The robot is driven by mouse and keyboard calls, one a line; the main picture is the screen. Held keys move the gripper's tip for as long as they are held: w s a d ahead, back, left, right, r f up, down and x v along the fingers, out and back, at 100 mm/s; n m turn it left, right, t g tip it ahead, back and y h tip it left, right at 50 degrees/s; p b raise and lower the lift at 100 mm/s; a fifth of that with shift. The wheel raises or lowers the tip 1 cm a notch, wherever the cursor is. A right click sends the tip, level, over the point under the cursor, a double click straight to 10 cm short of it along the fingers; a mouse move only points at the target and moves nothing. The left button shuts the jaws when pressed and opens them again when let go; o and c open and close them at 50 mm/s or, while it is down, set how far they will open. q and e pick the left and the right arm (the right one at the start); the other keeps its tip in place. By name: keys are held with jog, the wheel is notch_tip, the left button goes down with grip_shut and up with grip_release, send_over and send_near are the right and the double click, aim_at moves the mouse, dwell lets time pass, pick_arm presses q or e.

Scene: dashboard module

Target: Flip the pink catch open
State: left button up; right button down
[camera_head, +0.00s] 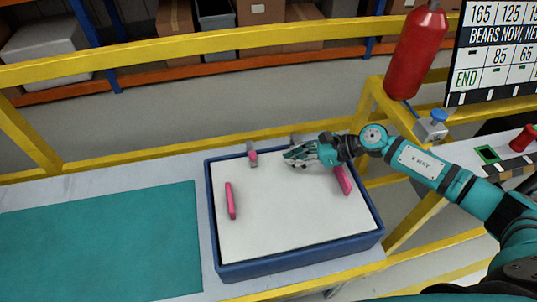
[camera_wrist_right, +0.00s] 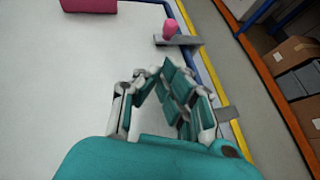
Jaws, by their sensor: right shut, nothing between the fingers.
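A pink catch (camera_head: 252,156) sits on a grey metal piece at the far rim of the white-topped, blue-framed module (camera_head: 285,215). In the right wrist view the catch (camera_wrist_right: 171,28) is a small pink knob on a grey bar, ahead of my fingers. My right gripper (camera_head: 288,157) is over the module's far part, to the right of the catch and apart from it. It is shut and empty; its fingers (camera_wrist_right: 156,72) also show in the wrist view. My left gripper is not in view.
Two pink bars stand on the module, one at left (camera_head: 230,201) and one at right (camera_head: 343,180), partly under my right arm. A second grey piece (camera_wrist_right: 229,113) is on the far rim. A yellow rail (camera_head: 150,62) runs behind. A teal mat (camera_head: 100,240) lies left.

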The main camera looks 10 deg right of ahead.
aim_at(256, 161)
jog(key=a, duration=0.1)
jog(key=w+a+f+p, duration=0.1)
jog(key=a, duration=0.1)
jog(key=w+a+p, duration=0.1)
jog(key=a, duration=0.1)
jog(key=shift+w+a+f, duration=0.1)
jog(key=shift+f, duration=0.05)
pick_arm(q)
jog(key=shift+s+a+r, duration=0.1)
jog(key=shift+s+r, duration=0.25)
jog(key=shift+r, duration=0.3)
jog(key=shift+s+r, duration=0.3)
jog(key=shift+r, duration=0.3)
pick_arm(e)
jog(key=shift+w+a+f, duration=0.15)
jog(key=shift+w+a, duration=0.05)
jog(key=shift+a, duration=0.3)
